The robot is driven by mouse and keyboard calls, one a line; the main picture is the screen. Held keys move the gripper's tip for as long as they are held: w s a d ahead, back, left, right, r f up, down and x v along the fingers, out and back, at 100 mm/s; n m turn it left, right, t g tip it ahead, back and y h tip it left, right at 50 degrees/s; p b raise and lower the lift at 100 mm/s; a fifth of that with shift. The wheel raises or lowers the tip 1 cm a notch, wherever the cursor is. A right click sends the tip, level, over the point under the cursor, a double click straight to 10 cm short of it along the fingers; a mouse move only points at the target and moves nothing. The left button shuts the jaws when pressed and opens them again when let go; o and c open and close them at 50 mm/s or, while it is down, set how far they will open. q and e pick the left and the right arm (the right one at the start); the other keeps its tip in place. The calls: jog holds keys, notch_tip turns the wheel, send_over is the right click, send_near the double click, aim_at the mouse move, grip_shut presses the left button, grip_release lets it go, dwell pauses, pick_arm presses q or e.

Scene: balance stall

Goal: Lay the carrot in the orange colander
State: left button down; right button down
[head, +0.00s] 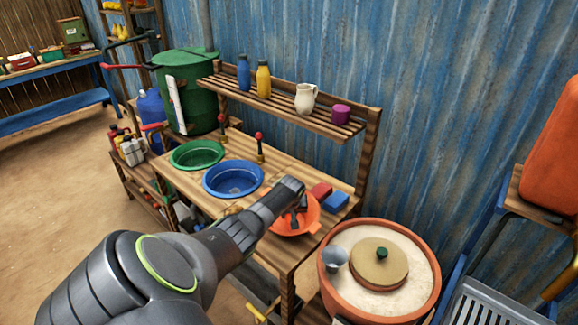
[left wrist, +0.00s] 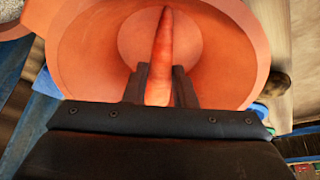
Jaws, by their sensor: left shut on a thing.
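The orange colander (head: 311,222) stands on the right end of the wooden bench in the head view, partly hidden by my left arm. It fills most of the left wrist view (left wrist: 225,60). The carrot (left wrist: 163,50) shows in the left wrist view, with its narrow tip pointing up the picture over the colander's bowl. My left gripper (left wrist: 160,85) is shut on the carrot at its thick end; in the head view the gripper (head: 296,210) is over the colander. I cannot tell whether the carrot touches the colander's bottom. My right gripper is in neither view.
A blue basin (head: 232,190) and a green basin (head: 197,155) sit in the bench left of the colander. Red (head: 321,190) and blue (head: 337,200) blocks lie behind it. A large clay pot (head: 425,270) with a lid stands to the right.

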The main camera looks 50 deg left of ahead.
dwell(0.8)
pick_arm(q)
jog(key=c, duration=1.1)
grip_release()
jog(key=shift+s+d+r, duration=0.1)
jog(key=shift+d+r, duration=0.05)
jog(key=shift+r, duration=0.3)
jog(key=v, duration=1.6)
jog(key=shift+s+d+r, duration=0.1)
jog(key=shift+s+r, duration=0.05)
